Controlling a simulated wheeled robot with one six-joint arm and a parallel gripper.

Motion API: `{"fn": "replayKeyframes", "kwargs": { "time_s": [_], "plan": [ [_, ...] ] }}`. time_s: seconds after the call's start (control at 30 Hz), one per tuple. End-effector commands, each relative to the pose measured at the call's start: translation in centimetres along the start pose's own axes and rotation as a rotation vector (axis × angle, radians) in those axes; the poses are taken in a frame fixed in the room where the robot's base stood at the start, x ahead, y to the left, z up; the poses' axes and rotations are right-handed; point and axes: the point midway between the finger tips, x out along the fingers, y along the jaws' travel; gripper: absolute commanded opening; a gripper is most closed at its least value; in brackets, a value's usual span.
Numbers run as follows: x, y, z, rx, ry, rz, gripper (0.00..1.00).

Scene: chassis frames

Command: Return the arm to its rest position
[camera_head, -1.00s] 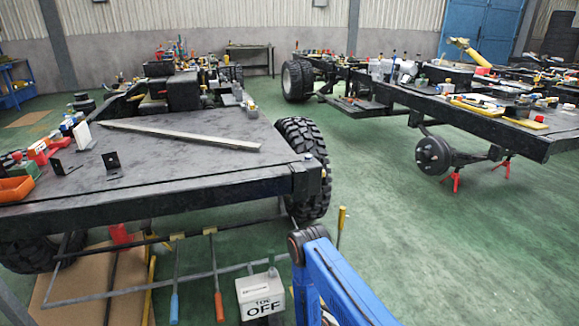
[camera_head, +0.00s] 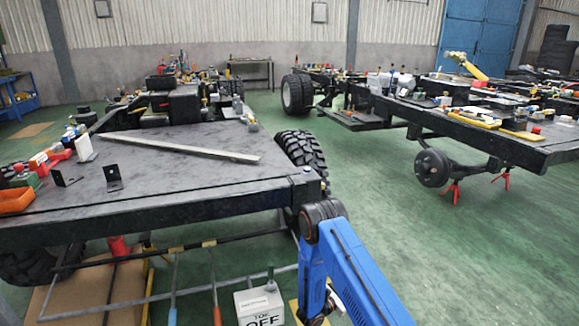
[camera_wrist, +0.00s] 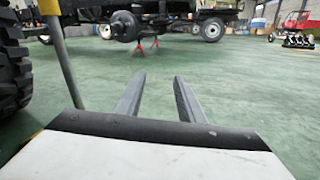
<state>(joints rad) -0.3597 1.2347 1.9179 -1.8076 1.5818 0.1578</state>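My blue arm (camera_head: 345,265) shows at the bottom middle of the head view, its dark joint raised beside the near corner of the left chassis. The gripper end is not visible in the head view. In the wrist view my gripper (camera_wrist: 158,82) has its two grey fingers spread apart with only green floor seen between them. It holds nothing.
A chassis with a dark flat deck (camera_head: 200,170) stands at left, its black tyre (camera_head: 302,152) close by the arm. A white box (camera_head: 259,303) marked "OFF" sits low in front. A second chassis (camera_head: 470,142) is at right. Green floor (camera_head: 400,230) lies clear between them.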

Motion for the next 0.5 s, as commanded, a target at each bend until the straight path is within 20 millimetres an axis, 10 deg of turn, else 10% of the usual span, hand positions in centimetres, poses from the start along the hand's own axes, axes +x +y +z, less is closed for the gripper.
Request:
{"fn": "replayKeyframes", "kwargs": {
  "time_s": [0.5],
  "plan": [
    [3.0,-3.3,17.2,0.215,0.02,-0.342,0.35]
  ]
}}
